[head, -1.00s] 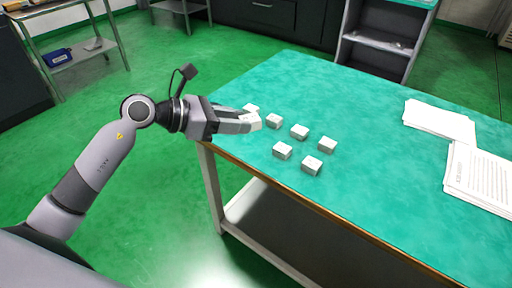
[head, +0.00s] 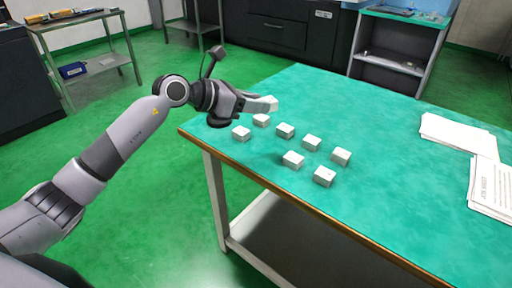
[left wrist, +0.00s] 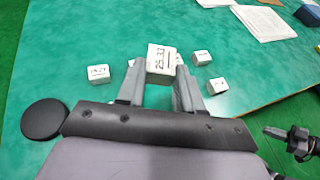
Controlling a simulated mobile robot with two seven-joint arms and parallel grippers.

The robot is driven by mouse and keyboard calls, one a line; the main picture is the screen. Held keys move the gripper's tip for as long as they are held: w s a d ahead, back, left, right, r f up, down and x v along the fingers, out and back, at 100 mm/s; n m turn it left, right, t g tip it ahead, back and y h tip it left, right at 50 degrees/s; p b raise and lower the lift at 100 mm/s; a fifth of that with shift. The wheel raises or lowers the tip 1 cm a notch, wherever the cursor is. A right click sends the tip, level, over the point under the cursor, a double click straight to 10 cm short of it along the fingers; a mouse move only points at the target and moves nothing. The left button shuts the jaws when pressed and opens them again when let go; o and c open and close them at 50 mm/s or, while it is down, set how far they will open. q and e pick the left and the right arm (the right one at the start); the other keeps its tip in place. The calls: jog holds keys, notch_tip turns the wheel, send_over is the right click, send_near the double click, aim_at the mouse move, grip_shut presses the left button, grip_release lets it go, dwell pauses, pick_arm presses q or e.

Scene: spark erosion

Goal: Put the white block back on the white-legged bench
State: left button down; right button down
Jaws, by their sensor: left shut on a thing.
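My left gripper (head: 262,104) is shut on a white block (head: 272,102) and holds it above the near left corner of the white-legged bench (head: 400,190). In the left wrist view the held block (left wrist: 160,57), marked with black figures, sits between the fingertips of the left gripper (left wrist: 161,77). Several similar white blocks lie on the green bench top, among them one at the left corner (head: 241,133) and one nearest the front edge (head: 324,176). A dark gripper (left wrist: 280,132), apparently my right one, shows at the lower right of the left wrist view; its jaws are unclear.
White papers (head: 458,134) lie at the right of the bench top. The stretch between blocks and papers is clear. A metal side table (head: 85,62) and a grey shelf unit (head: 398,58) stand beyond, across the green floor.

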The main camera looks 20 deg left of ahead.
pick_arm(q)
send_over(254, 154)
notch_tip(254, 154, down, 8)
jog(key=shift+f+b, duration=0.1)
jog(key=shift+b, duration=0.3)
jog(key=shift+f+b, duration=0.35)
jog(key=shift+f, duration=1.8)
jog(key=shift+f, duration=0.2)
jog(key=c, duration=0.7)
grip_release()
jog(key=shift+c, duration=0.2)
jog(key=shift+r, duration=0.1)
